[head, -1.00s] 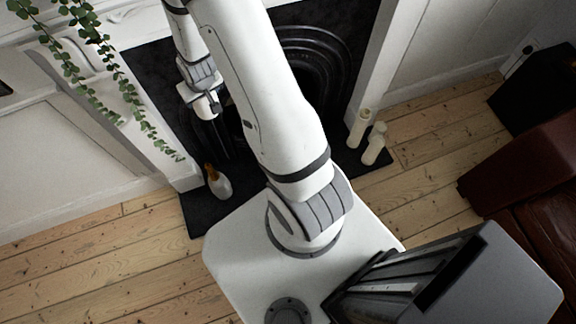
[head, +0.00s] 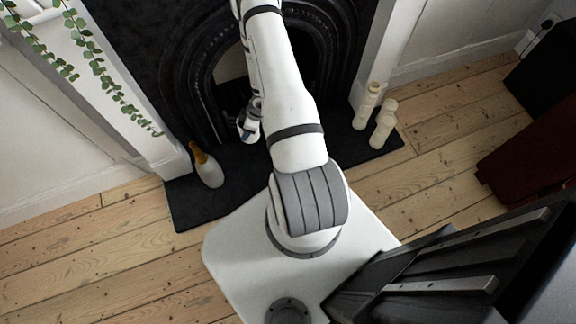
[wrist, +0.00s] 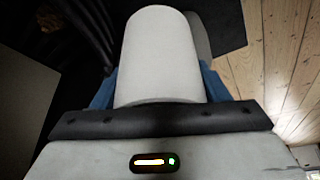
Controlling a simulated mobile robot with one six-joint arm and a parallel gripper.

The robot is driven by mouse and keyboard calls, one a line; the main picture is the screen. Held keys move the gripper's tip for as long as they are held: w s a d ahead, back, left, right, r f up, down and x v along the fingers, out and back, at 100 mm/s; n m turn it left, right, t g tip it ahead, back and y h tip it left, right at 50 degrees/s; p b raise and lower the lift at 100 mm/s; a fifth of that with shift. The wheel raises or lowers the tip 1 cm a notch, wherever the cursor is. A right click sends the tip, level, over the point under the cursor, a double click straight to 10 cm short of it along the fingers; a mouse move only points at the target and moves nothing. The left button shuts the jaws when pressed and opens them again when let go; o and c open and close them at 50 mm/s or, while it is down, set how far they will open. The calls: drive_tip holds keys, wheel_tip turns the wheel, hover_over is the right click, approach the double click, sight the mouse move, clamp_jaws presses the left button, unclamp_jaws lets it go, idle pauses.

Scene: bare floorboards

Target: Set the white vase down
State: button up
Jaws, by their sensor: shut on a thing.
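The white vase (wrist: 158,55) fills the middle of the wrist view as a smooth, pale, rounded cylinder. My gripper (wrist: 158,90) is shut on it, with a blue finger on each side. In the head view my gripper (head: 248,130) is small and partly hidden by my own arm, in front of the fireplace opening and over the dark hearth slab (head: 240,180). I cannot clearly make out the vase there. Whether its base touches the hearth cannot be told.
A pale bottle with an orange neck (head: 208,170) stands on the hearth's left part. Pale candles (head: 383,124) stand at its right end. The black fireplace surround (head: 190,75) rises behind. A trailing plant (head: 100,65) hangs at upper left. Bare hearth lies between bottle and candles.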

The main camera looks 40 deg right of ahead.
drive_tip(key=shift+s+f+n+g+y+b, duration=0.2)
drive_tip(key=shift+s+f+n+b, duration=0.9)
drive_tip(key=shift+f, duration=3.95)
drive_tip(key=shift+s+f+n+g+y+b, duration=0.2)
drive_tip(key=shift+s+f+b, duration=1.65)
drive_tip(key=shift+f, duration=3.2)
drive_tip(key=shift+s+f+n+g+y+b, duration=0.15)
drive_tip(key=shift+s+f+n+b, duration=1.25)
drive_tip(key=shift+f, duration=3.65)
drive_tip(key=shift+w+m+b, duration=0.35)
drive_tip(key=shift+m+b, duration=0.1)
drive_tip(key=shift+m, duration=0.25)
drive_tip(key=shift+f, duration=0.2)
drive_tip(key=o, duration=1.2)
drive_tip(key=shift+r, duration=0.1)
